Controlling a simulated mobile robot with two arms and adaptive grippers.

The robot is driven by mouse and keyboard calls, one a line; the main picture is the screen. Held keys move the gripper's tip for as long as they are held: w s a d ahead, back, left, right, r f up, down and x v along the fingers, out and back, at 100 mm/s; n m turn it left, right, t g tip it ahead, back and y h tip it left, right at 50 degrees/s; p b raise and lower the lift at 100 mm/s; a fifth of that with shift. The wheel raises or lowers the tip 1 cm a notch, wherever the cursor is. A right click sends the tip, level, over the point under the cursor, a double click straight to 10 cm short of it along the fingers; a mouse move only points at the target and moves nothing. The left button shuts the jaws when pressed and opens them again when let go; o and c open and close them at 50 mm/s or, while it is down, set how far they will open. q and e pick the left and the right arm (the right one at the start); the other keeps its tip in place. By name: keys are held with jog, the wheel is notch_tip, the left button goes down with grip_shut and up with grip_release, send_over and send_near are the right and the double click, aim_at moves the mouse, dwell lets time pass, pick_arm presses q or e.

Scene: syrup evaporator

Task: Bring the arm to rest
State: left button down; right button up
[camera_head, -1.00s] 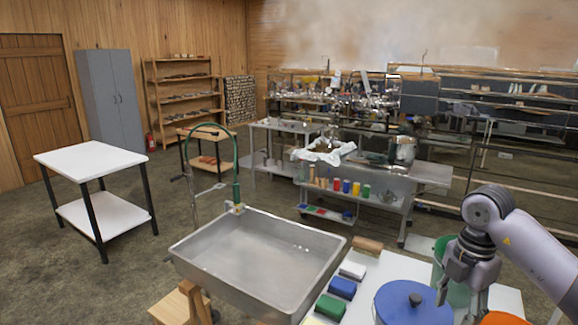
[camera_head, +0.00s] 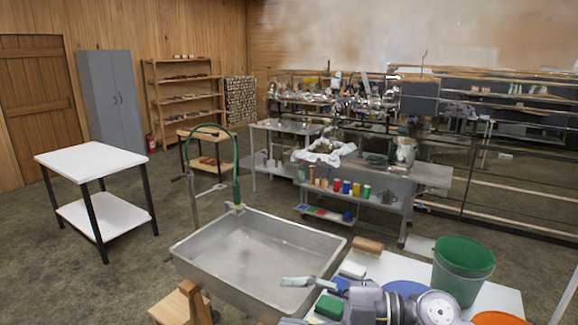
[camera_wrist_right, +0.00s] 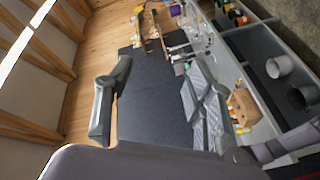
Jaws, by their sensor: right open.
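My right arm (camera_head: 395,305) lies low across the front of the head view, over the white table (camera_head: 385,263). Its gripper (camera_head: 292,302) points left toward the near right corner of the steel sink (camera_head: 215,277). In the right wrist view the gripper (camera_wrist_right: 155,95) has its two grey fingers spread wide, with nothing between them. Behind the fingers is a dark panel, well apart from them. The arm hides part of the blue lid (camera_head: 405,287) and the sponges. My left gripper is not in view.
A green bucket (camera_head: 463,268), a wooden brush (camera_head: 367,246), a green sponge (camera_head: 329,307) and an orange lid (camera_head: 500,318) are on the white table. A wooden chair (camera_head: 184,304) stands before the sink. The floor at left is open around a white-topped table (camera_head: 90,158).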

notch_tip(320, 180, up, 5)
jog(key=w+d+m+t+y, duration=0.1)
jog(key=d+m+t+y, duration=0.1)
jog(key=m+t, duration=0.4)
jog(key=w+d+m+t+h, duration=0.3)
jog(key=d+m+t+h, duration=0.35)
jog(key=m+t, duration=0.35)
jog(key=s+d+f+m+g+h, duration=0.2)
jog(key=d+f+m+h, duration=0.4)
jog(key=f, duration=0.4)
jog(key=s+d+f+m+g+h, duration=0.25)
jog(key=d+f+m+h, duration=0.2)
jog(key=f+h, duration=0.4)
jog(key=s+f+g+y, duration=0.1)
jog(key=s+f+g, duration=0.4)
jog(key=s+f, duration=0.45)
jog(key=s+f+g+y, duration=0.1)
jog(key=s+f+g, duration=0.5)
jog(key=s, duration=0.7)
notch_tip(320, 180, down, 26)
jog(key=g+b, duration=0.1)
jog(key=b, duration=0.1)
jog(key=s+d+f+n+g+b, duration=0.1)
jog(key=s+d+f+b, duration=0.1)
jog(key=s+f, duration=1.6)
notch_tip(320, 180, down, 2)
jog(key=shift+d+f, duration=0.1)
jog(key=shift+d, duration=0.6)
jog(key=shift+g, duration=0.25)
